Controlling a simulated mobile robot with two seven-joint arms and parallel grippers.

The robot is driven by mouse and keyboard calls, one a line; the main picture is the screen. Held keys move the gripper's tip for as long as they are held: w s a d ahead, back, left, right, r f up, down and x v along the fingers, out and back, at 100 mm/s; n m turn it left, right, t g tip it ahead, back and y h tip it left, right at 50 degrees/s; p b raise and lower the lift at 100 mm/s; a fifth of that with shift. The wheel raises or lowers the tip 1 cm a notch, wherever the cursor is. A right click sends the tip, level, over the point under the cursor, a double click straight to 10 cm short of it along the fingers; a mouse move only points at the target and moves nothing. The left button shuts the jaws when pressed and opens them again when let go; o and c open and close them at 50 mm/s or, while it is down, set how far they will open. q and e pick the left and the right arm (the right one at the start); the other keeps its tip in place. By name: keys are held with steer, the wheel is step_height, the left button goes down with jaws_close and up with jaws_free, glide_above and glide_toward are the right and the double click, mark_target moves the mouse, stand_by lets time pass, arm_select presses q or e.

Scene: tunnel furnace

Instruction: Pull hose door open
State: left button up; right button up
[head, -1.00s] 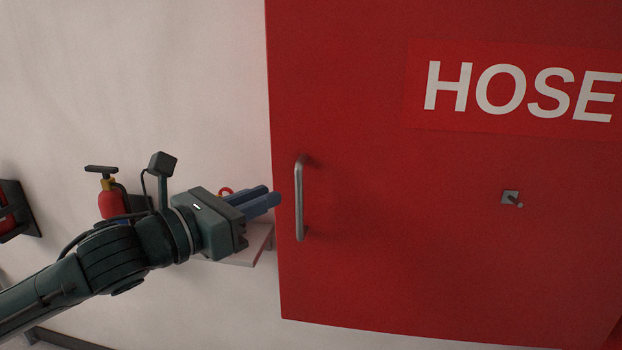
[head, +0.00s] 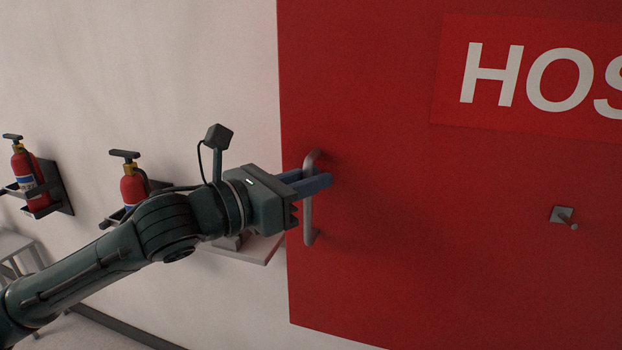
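The red hose door (head: 400,250) fills the right side of the head view, flat against the wall as far as I can see. A grey vertical bar handle (head: 309,228) is near its left edge. My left gripper (head: 318,183) reaches in from the left, its blue fingers across the upper part of the handle. They hide that stretch of the bar. I cannot tell whether the fingers are closed on the handle or only around it. My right gripper is not in view.
Two red fire extinguishers, one at far left (head: 23,166) and one behind my arm (head: 132,187), hang on wall brackets. A small shelf (head: 262,252) juts out below my gripper. A small latch (head: 563,216) sits on the door's right. The door carries a HOSE sign (head: 450,60).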

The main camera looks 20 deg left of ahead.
arm_select(q)
jaws_close()
stand_by(0.4)
